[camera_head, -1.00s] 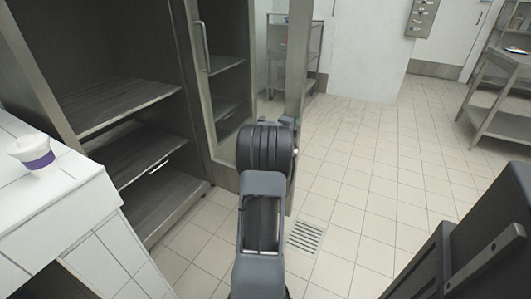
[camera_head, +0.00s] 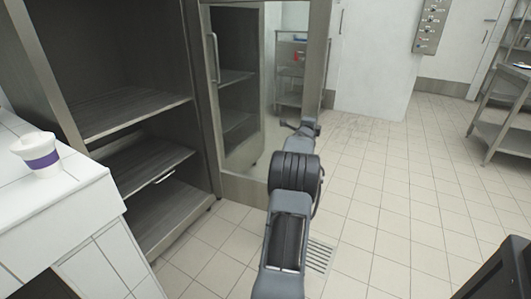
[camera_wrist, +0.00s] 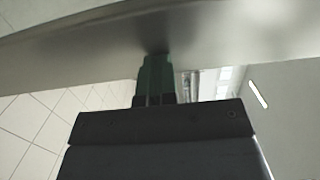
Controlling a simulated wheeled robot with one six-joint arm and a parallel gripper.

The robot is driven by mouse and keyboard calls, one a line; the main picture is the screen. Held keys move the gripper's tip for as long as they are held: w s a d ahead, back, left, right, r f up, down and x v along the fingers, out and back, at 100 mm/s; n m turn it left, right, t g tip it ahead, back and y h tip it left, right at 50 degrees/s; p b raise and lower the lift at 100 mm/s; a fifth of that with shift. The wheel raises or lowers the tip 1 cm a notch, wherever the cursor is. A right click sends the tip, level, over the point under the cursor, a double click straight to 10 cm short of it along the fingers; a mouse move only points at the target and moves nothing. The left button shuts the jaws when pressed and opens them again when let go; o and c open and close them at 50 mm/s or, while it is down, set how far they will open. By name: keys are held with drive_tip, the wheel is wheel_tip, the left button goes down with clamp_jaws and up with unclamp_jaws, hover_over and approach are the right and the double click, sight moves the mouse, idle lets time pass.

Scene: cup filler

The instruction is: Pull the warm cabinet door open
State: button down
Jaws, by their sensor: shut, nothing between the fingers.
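The warm cabinet (camera_head: 205,150) is a tall steel unit at the left of the head view, with dark shelves showing in its open front. Its steel-framed glass door (camera_head: 318,50) stands swung out to the right of the shelves. A vertical bar handle (camera_head: 214,58) shows at the left of the glass. My gripper (camera_head: 303,128) is at the lower right edge of the door, shut and empty. In the wrist view its closed dark fingers (camera_wrist: 157,75) reach up to a broad grey panel (camera_wrist: 225,30); whether they touch it I cannot tell.
A white tiled counter (camera_head: 75,200) with a white cup with a purple band (camera_head: 40,152) stands at the left. A trolley (camera_head: 290,85) shows behind the door. A steel table (camera_head: 500,115) stands at the far right. The tiled floor (camera_head: 400,180) between is clear.

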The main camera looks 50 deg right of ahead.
drive_tip(key=b+v, duration=0.2)
drive_tip(key=v, duration=1.2)
drive_tip(key=w+a+r+n+t+y+p, duration=0.45)
drive_tip(key=w+a+r+n+p, duration=0.45)
drive_tip(key=a, duration=0.4)
drive_tip(key=w+a+r+n+y+p, duration=0.2)
drive_tip(key=a+r+n+y+p, duration=0.3)
drive_tip(key=a, duration=0.4)
drive_tip(key=w+a+r+n+y+p, duration=0.25)
drive_tip(key=a+p, duration=0.35)
drive_tip(key=a, duration=0.3)
drive_tip(key=s+a+r+n+g+y+p, duration=0.2)
drive_tip(key=s+a+n+p, duration=0.5)
drive_tip(key=a, duration=0.4)
drive_tip(key=s+a+r+n+g+y+p, duration=0.3)
drive_tip(key=s+a+r+n+p, duration=0.4)
drive_tip(key=a, duration=0.4)
drive_tip(key=shift+s+n+g+p, duration=0.5)
drive_tip(key=shift+n+g+p, duration=0.05)
drive_tip(key=shift+n+p, duration=0.6)
